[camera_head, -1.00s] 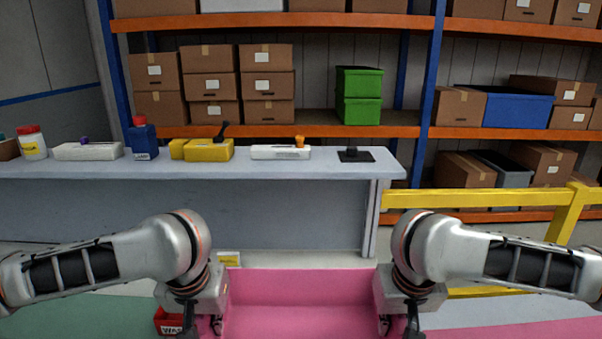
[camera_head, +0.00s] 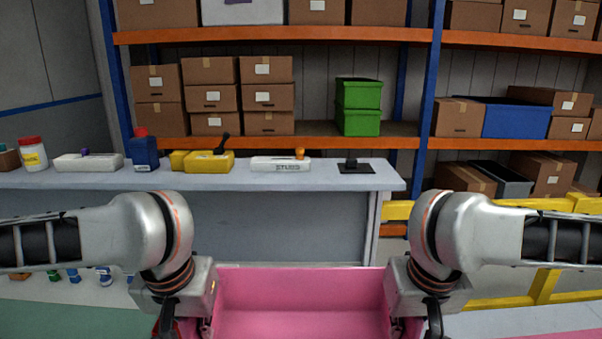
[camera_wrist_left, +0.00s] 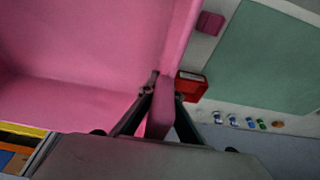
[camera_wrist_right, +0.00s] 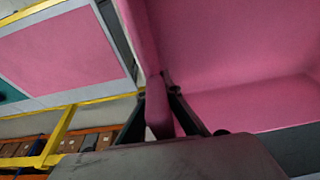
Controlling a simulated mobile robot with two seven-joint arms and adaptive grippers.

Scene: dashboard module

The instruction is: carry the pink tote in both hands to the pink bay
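The pink tote (camera_head: 300,290) is between my two grippers at the bottom middle of the head view, in front of the grey bench. My left gripper (camera_wrist_left: 163,92) is shut on the tote's wall, with one finger on each side of it. My right gripper (camera_wrist_right: 165,90) is shut on the opposite wall in the same way. In the head view the fingers are partly cut off by the bottom edge. A pink floor area (camera_wrist_right: 72,52) with a pale and yellow border shows in the right wrist view; I take it for the pink bay.
The grey bench (camera_head: 285,180) with bottles and tools stands ahead. A yellow rail (camera_head: 545,285) is at the right. A green floor area (camera_wrist_left: 265,60), a red bin (camera_wrist_left: 191,87) and several small items on the floor lie on the left side. Shelves with boxes stand behind.

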